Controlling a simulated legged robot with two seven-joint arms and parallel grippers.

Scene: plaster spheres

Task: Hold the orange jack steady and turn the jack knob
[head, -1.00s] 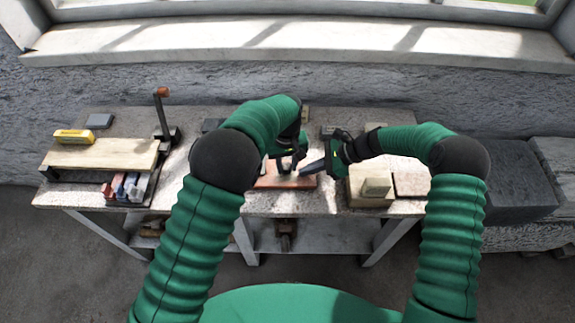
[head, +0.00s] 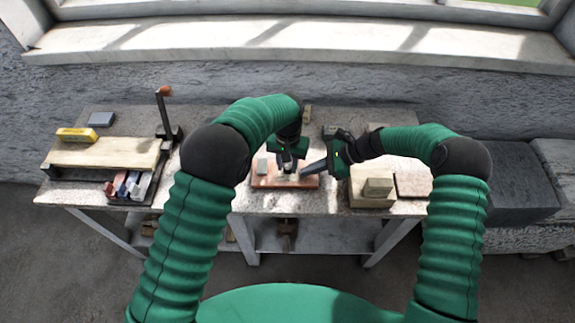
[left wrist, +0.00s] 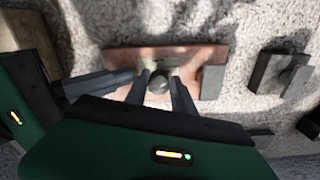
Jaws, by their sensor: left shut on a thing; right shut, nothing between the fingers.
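A reddish-orange plate, which I take as the orange jack (head: 308,182), lies on the middle of the bench; it also shows in the left wrist view (left wrist: 190,60). The finger-to-knob contact is partly hidden. My right gripper (head: 306,172) is shut and empty, its tips pointing at the plate from the right, close to the left fingers.
A grey block (left wrist: 212,82) stands at one end of the plate. To the right are a pale block (head: 372,195) and a flat slab (head: 412,183). A wooden board (head: 100,153), yellow box (head: 77,134) and orange-tipped upright lever (head: 162,110) are at left.

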